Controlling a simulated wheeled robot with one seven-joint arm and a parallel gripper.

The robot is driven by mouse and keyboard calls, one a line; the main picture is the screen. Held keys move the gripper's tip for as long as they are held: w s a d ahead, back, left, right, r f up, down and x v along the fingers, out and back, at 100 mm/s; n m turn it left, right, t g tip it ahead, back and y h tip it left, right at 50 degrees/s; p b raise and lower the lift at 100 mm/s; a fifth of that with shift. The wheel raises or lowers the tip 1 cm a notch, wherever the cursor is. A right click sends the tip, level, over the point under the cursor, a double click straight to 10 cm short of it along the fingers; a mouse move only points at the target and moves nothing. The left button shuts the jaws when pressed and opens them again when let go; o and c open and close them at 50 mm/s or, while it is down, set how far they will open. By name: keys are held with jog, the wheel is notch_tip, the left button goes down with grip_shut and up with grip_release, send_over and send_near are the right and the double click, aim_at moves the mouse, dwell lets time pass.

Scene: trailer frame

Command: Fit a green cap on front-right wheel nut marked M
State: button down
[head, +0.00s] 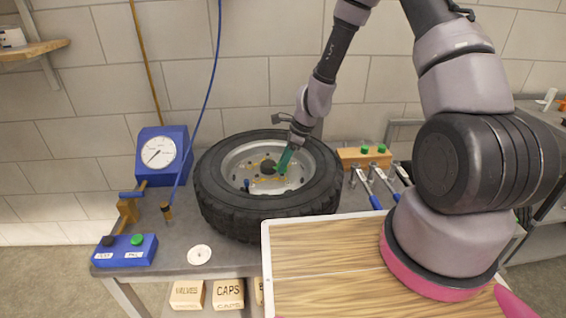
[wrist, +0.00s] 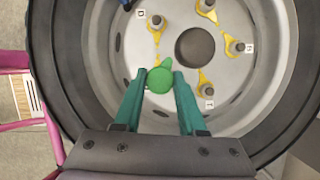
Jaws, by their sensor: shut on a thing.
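My gripper (wrist: 158,82) is shut on a green cap with a pointed tab (wrist: 160,79) in the wrist view. The cap sits over a nut position at the lower left of the hub hole, hiding what is beneath; I cannot tell whether it is seated. The wheel rim (wrist: 240,98) has bare nuts with yellow pointers: upper left (wrist: 157,20), top (wrist: 207,5), right (wrist: 232,46) and lower right (wrist: 207,89). The small label by the right nut (wrist: 249,47) may read M, but is hard to read. In the head view my gripper (head: 284,163) reaches down into the wheel.
The tyre (head: 235,212) lies flat on the grey bench. A wooden block with green caps (head: 364,155) and blue-handled tools (head: 380,185) are to its right. A blue gauge (head: 160,153) and a blue button box (head: 126,250) stand left. A wooden-topped tray (head: 320,270) is in front.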

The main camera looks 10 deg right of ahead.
aim_at(283, 174)
jog(key=shift+f, duration=0.15)
jog(key=shift+f, duration=1.45)
jog(key=shift+c, duration=2)
grip_release()
jog(key=shift+o, duration=0.3)
jog(key=o, duration=0.3)
jog(key=shift+o, duration=0.2)
jog(key=shift+r, duration=0.1)
